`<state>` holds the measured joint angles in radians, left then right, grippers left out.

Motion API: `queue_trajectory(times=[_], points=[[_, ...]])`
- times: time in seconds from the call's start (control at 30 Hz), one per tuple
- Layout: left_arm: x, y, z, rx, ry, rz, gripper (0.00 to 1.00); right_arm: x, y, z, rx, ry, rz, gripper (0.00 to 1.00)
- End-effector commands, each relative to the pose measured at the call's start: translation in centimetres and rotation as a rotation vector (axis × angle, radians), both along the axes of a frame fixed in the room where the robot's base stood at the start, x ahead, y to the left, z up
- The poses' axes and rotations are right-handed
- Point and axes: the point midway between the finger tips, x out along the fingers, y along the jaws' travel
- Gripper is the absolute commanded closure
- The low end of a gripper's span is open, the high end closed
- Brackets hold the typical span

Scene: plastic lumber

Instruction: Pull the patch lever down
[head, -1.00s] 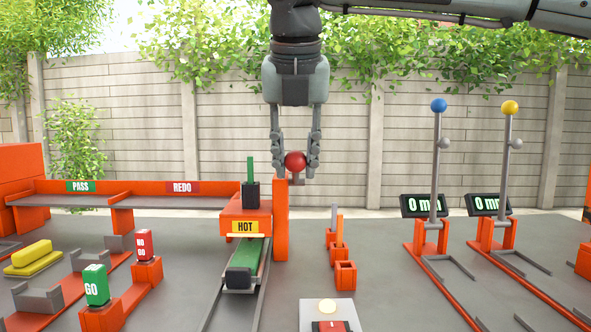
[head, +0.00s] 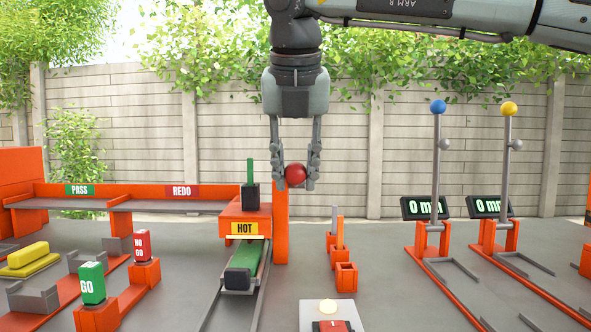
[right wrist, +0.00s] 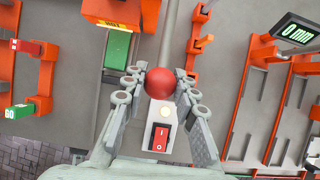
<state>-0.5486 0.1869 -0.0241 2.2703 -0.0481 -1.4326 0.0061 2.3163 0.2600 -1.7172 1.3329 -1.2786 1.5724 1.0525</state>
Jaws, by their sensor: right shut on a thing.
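The patch lever's red ball knob (head: 295,175) is between the fingers of my right gripper (head: 295,184), which points straight down and is shut on it. The knob also shows in the right wrist view (right wrist: 160,82), with a grey rod (right wrist: 168,35) running away from it. In the head view the rod is mostly hidden behind the knob and fingers. The knob is just above the top of an orange post (head: 281,225), beside the orange housing with the HOT label (head: 245,228). My left gripper is not in view.
A green block (head: 243,266) lies on the track below HOT. A white switch box (head: 328,310) with a lit lamp is at front centre. Two levers with blue (head: 438,107) and yellow (head: 509,108) knobs stand at the right. Small orange holders (head: 346,275) sit between.

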Motion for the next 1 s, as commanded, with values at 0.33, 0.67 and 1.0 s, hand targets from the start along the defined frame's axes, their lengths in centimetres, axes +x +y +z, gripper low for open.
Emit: queue_trajectory(times=[0.33,0.67,1.0], points=[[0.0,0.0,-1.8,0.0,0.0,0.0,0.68,-0.3,0.0,-2.0,-0.003,0.005,0.0,1.0],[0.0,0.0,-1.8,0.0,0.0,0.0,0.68,-0.3,0.0,-2.0,-0.002,0.005,-0.001,1.0],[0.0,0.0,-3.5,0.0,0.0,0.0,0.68,-0.4,-0.1,-3.8,-0.001,0.005,-0.002,1.0]])
